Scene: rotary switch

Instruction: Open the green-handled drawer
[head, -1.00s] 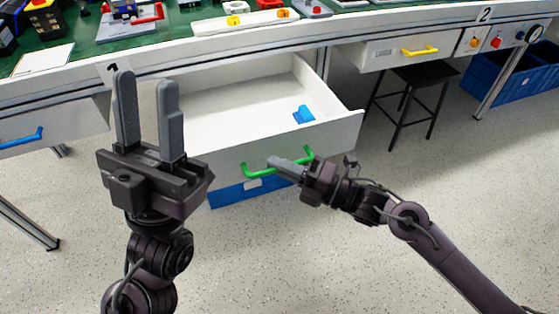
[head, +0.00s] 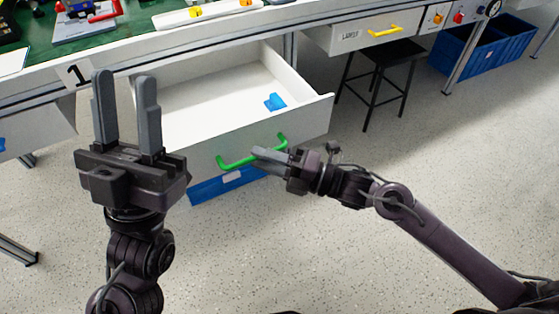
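The white drawer (head: 245,137) with the green handle (head: 235,161) stands pulled well out from under the workbench, and its inside shows. My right gripper (head: 262,158) comes in from the right, with its fingertips at the middle of the green handle, covering part of it. From this side I cannot tell whether its fingers are closed around the bar or only beside it. My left gripper (head: 125,100) is upright at the left, in front of the drawer's left side. Its two fingers are apart with nothing between them.
A small blue piece (head: 275,102) lies in the drawer. A yellow-handled drawer (head: 365,35), a dark stool (head: 380,75) and a blue crate (head: 485,50) are at the right. Tools lie on the green bench top (head: 35,45). Speckled floor (head: 260,235) in front is clear.

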